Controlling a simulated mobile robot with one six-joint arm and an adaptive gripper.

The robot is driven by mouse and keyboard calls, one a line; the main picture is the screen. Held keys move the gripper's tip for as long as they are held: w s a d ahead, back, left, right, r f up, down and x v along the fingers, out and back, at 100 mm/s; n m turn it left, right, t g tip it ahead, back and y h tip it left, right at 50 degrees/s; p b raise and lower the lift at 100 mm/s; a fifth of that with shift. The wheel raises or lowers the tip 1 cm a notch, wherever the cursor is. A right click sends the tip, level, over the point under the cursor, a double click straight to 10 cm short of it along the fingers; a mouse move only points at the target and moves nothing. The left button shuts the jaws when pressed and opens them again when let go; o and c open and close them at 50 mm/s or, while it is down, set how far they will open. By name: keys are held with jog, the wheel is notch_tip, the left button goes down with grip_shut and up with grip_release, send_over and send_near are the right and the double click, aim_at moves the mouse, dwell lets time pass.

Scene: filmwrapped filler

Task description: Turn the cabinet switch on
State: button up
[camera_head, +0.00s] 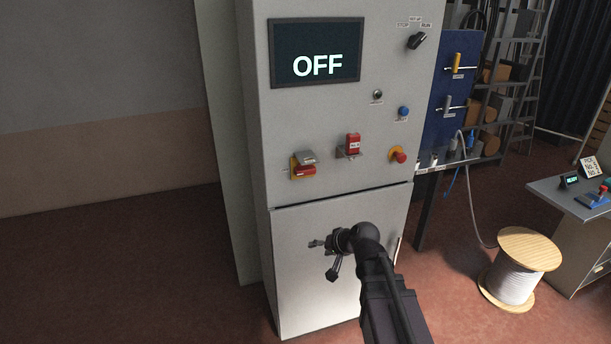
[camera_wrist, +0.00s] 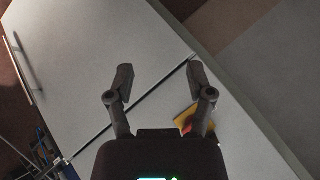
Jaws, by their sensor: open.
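The grey cabinet (camera_head: 330,110) stands in the middle of the head view, with a dark display (camera_head: 317,52) that reads OFF. A red and yellow switch (camera_head: 303,167) with a grey part on top is at its lower left. It shows partly in the wrist view as a yellow and red patch (camera_wrist: 186,118), partly hidden behind one finger. A black rotary knob (camera_head: 416,41) sits at the upper right under small labels. My gripper (camera_head: 322,258) is open and empty, in front of the lower door and below the red and yellow switch. It also shows in the wrist view (camera_wrist: 160,85).
A red-covered control (camera_head: 352,145), a red mushroom button (camera_head: 398,155), a blue button (camera_head: 404,112) and a small dark round control (camera_head: 377,95) share the panel. A blue board (camera_head: 455,85), a cable spool (camera_head: 515,270) and a grey desk (camera_head: 570,199) stand right. Floor at left is clear.

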jog(key=w+a+r+m+t+y+b, duration=0.25)
jog(key=w+r+m+t, duration=0.2)
jog(key=w, duration=0.35)
jog(key=m+t+h, duration=0.4)
jog(key=m+t, duration=0.3)
jog(key=m, duration=0.1)
send_near(307, 173)
jog(key=shift+s+d+r+g+b, duration=0.15)
jog(key=shift+s+d+b, duration=0.1)
jog(key=shift+s, duration=0.3)
jog(key=shift+s+d+r+g+b, duration=0.1)
jog(key=shift+s+d, duration=0.1)
jog(key=shift+s, duration=0.35)
jog(key=shift+w, duration=0.1)
jog(key=x, duration=1.3)
jog(key=shift+w+a, duration=0.2)
grip_shut()
